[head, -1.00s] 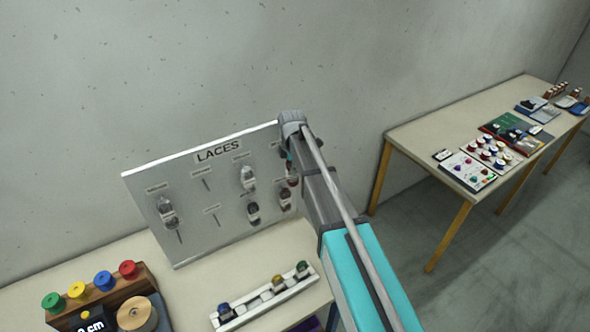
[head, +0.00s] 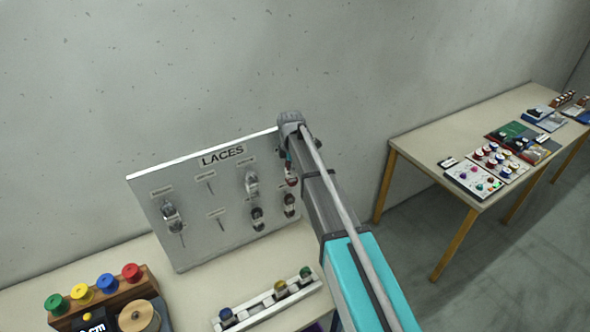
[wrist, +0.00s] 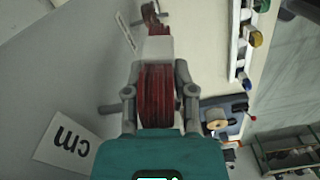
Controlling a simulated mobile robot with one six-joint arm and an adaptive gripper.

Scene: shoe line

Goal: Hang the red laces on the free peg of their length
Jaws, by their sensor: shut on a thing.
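The red laces (wrist: 160,95) are a dark red bundle with a pale band around it, held between the two fingers of my gripper (wrist: 158,98) in the wrist view. In the head view the red laces (head: 291,180) show just left of my arm, at the right end of the grey LACES board (head: 195,240). My arm hides part of that end. Two bare pegs show on the board, an upper one (head: 211,189) and a lower one (head: 221,224). Their labels are too small to read. In the wrist view a grey peg (wrist: 109,108) shows beside the left finger.
Dark lace bundles hang on other pegs, among them one at the left (head: 172,218) and one near the middle (head: 257,219). A white rack with small spools (head: 265,302) and a wooden stand with coloured spools (head: 105,284) stand before the board. A second table (head: 415,145) is at right.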

